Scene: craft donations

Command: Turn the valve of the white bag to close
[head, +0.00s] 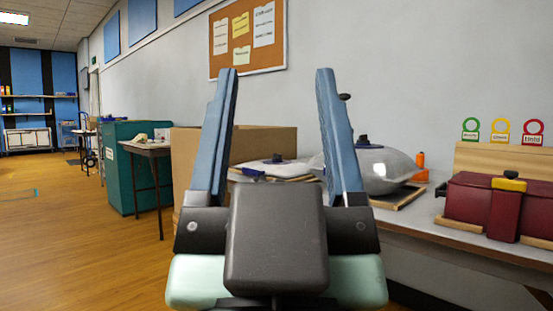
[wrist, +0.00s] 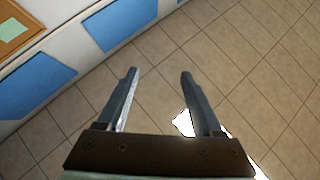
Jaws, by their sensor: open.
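A white bag (head: 290,170) lies fairly flat on the table behind my gripper in the head view, with a dark blue valve (head: 276,159) on top. The bag is partly hidden by my gripper's fingers and body. How the valve is turned is too small to tell. My gripper (head: 276,75) points upward in front of the table, its two blue fingers wide apart with nothing between them. The wrist view also shows the open, empty gripper (wrist: 160,74) against the ceiling; no bag shows there.
A plump grey clear bag (head: 385,165) with a dark valve sits right of the white bag. A dark red case (head: 470,205) stands on the table (head: 415,222) at right. A cardboard box (head: 184,160) and teal cabinet (head: 120,185) stand left. The floor (head: 80,250) at left is clear.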

